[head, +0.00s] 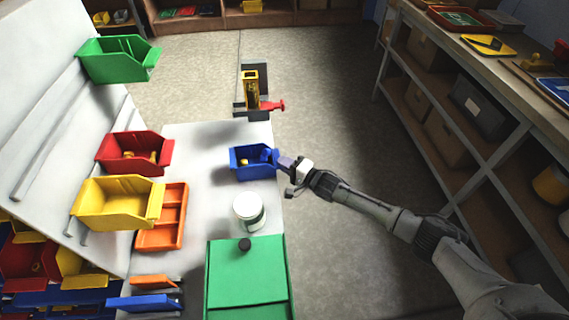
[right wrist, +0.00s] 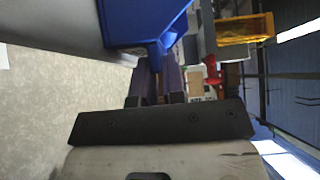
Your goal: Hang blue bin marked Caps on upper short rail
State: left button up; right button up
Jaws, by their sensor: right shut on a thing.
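A blue bin (head: 250,162) is over the right side of the white table, and no marking on it is readable. My right gripper (head: 281,160) is shut on the bin's right edge. In the right wrist view, the gripper's fingers (right wrist: 158,82) meet the blue bin (right wrist: 146,22). I cannot tell whether the bin rests on the table or is just above it. The sloping white panel (head: 45,55) at left carries rails, including a long bare rail (head: 42,133). I cannot tell which is the upper short rail. My left gripper is not in view.
Green (head: 118,64), red (head: 134,158) and yellow (head: 116,208) bins are at the panel. An orange tray (head: 173,190), white can (head: 248,208) and green box (head: 240,285) stand on the table. A yellow-and-red vise-like tool (head: 252,90) is beyond the blue bin.

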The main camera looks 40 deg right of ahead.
jog(key=shift+r, duration=0.2)
grip_shut()
jog(key=shift+r+p, duration=1.35)
jog(key=shift+p, duration=0.15)
jog(key=s+d, duration=0.5)
jog(key=d, duration=0.6)
jog(key=shift+b, duration=0.45)
dwell(1.3)
